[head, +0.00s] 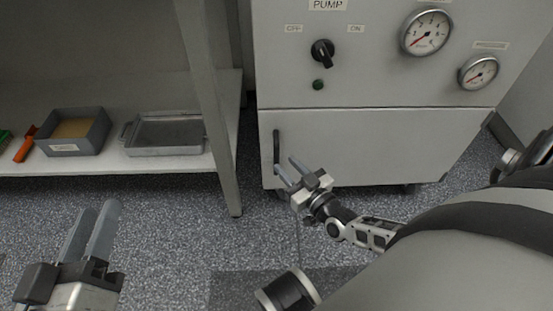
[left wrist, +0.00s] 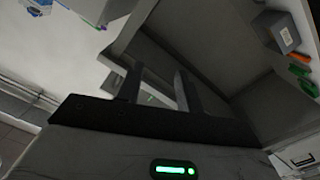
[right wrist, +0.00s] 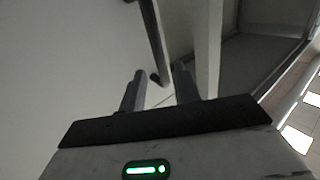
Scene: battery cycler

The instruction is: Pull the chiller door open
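The chiller door (head: 375,145) is the pale lower panel of the cabinet and looks closed. Its black vertical handle (head: 276,150) is on the door's left side. My right gripper (head: 287,170) is open at the lower end of the handle. In the right wrist view the handle (right wrist: 155,45) ends just beyond and between the spread fingers (right wrist: 158,88); the fingers do not appear closed on it. My left gripper (head: 92,232) is open and empty at the lower left, away from the door. Its fingers also show apart in the left wrist view (left wrist: 158,88).
The cabinet's upper panel has a pump knob (head: 322,52), a green button (head: 318,84) and two gauges (head: 427,32). A shelf (head: 175,163) at left holds a grey bin (head: 98,131) and a metal tray (head: 165,151); its leg (head: 224,170) stands near the handle.

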